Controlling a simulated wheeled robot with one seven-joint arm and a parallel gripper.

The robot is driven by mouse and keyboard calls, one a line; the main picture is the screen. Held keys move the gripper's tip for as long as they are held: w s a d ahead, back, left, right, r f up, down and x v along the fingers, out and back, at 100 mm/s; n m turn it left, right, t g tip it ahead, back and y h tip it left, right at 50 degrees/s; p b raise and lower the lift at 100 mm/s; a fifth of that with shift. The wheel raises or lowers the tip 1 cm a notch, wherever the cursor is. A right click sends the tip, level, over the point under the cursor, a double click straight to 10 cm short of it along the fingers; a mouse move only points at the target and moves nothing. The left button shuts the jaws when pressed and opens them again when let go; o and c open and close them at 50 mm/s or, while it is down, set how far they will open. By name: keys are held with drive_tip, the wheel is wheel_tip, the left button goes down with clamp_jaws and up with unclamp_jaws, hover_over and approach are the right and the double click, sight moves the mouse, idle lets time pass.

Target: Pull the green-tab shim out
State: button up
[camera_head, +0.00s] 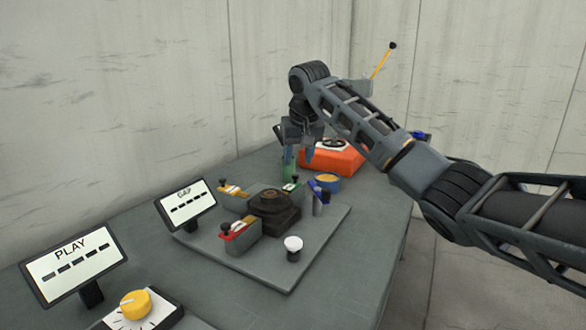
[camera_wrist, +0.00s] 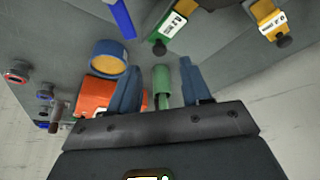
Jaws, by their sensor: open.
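The green-tab shim (camera_head: 293,187) sits on the far side of the grey plate, behind the dark round jack (camera_head: 272,203). In the wrist view its green tab (camera_wrist: 168,24) lies at the top, with a white label and a black knob. My gripper (camera_wrist: 158,85) is open, above the table beyond the plate. A green upright handle-like thing (camera_wrist: 162,77) appears between its blue fingers in the wrist view; I cannot tell whether they touch it. It also shows below my gripper in the head view (camera_head: 289,160). The green shim is apart from the fingers.
Red-tab (camera_head: 238,232), yellow-tab (camera_head: 235,190) and blue-tab (camera_head: 319,192) shims surround the jack. A white knob (camera_head: 293,244) stands at the plate's front. A blue-and-yellow roll (camera_head: 327,182) and an orange box (camera_head: 335,160) are close behind. Two signs (camera_head: 185,204) (camera_head: 72,266) stand left.

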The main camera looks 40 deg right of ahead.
sight(296, 176)
drive_tip(key=shift+x, duration=2.65)
drive_tip(key=shift+c, duration=0.5)
clamp_jaws()
